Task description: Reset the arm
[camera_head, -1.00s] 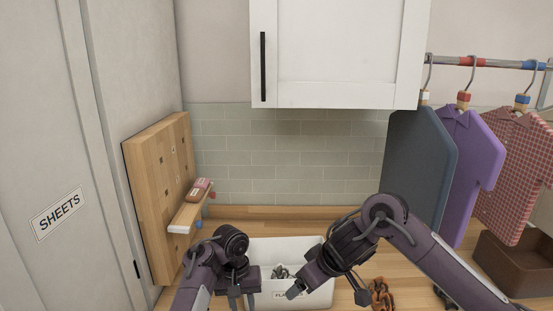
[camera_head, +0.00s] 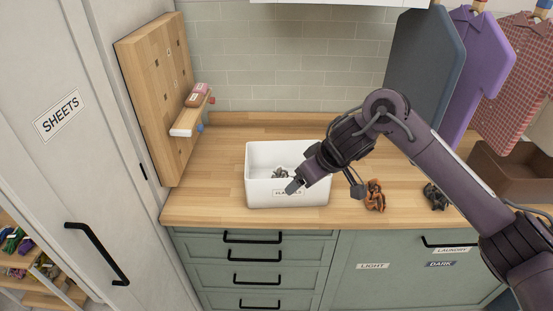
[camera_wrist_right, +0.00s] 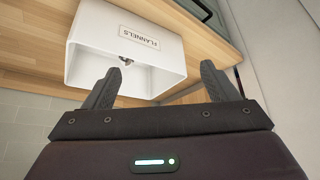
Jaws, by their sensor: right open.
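My right arm comes in from the right in the head view. Its gripper (camera_head: 325,187) is over the front of the white bin labelled FLANNELS (camera_head: 262,193), with its fingers apart. In the right wrist view the open gripper (camera_wrist_right: 160,72) has nothing between its fingers, and the white bin (camera_wrist_right: 95,45) lies beyond them. A crumpled dark grey cloth (camera_head: 281,173) is inside the bin. My left arm and gripper are not in view.
An orange-and-dark patterned cloth (camera_head: 375,195) and a dark cloth (camera_head: 436,196) lie on the wooden counter (camera_head: 205,205). A brown basket (camera_head: 510,172) stands at right beneath hanging clothes. A wooden pegboard (camera_head: 150,90) with a small shelf stands at left. The left counter is clear.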

